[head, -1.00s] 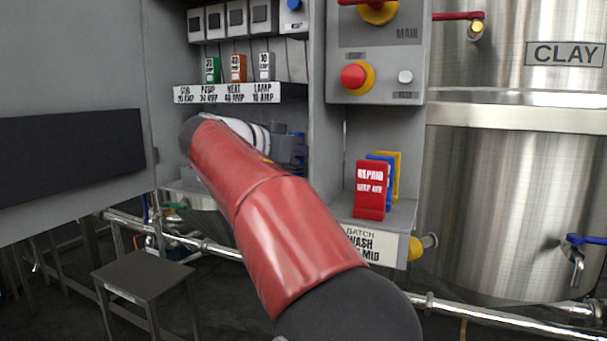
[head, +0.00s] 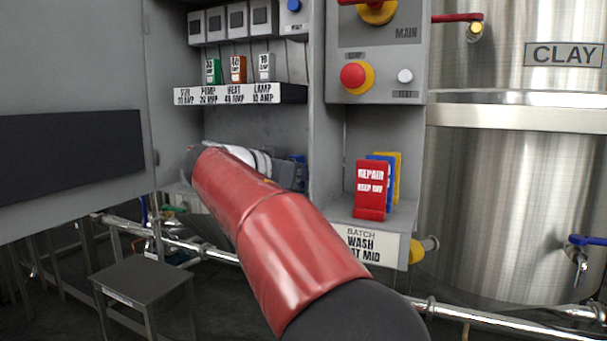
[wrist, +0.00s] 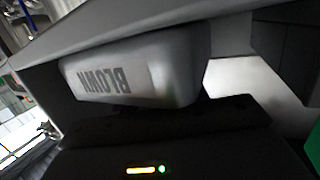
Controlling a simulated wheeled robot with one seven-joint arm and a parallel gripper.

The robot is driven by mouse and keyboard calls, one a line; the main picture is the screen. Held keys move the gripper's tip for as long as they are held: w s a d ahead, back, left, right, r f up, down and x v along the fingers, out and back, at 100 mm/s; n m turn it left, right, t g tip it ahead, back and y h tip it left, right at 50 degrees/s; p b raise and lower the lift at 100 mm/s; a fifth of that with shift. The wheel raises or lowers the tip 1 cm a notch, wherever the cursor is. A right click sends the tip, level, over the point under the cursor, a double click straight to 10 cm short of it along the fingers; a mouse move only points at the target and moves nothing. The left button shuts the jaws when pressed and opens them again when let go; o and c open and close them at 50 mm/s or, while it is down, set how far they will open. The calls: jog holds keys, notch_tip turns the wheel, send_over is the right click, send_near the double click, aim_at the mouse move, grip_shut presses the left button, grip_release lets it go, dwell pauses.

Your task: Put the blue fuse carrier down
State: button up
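My gripper (head: 288,174) is inside the open cabinet, low and below the fuse shelf, mostly hidden behind my red and white arm. A small blue patch (head: 298,158) shows at its far side; it may be the blue fuse carrier, but too little of it shows to be sure. In the wrist view a grey bin (wrist: 185,72) marked BLOWN, its lettering turned over, fills the middle, close to my dark gripper body. The fingertips and anything between them are hidden there, so I cannot see whether they are shut.
Green (head: 213,71), orange (head: 238,69) and grey (head: 267,67) carriers stand above the labelled shelf edge (head: 240,95). Red (head: 370,190), blue and yellow tags stand on a ledge at right. The cabinet door (head: 70,150) is at left, a stool (head: 143,280) below.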

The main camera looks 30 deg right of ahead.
jog(key=shift+r, duration=0.1)
jog(key=shift+a+r, duration=0.15)
jog(key=p+v, duration=0.1)
jog(key=v, duration=1)
jog(key=shift+s+a, duration=0.2)
jog(key=shift+a, duration=0.15)
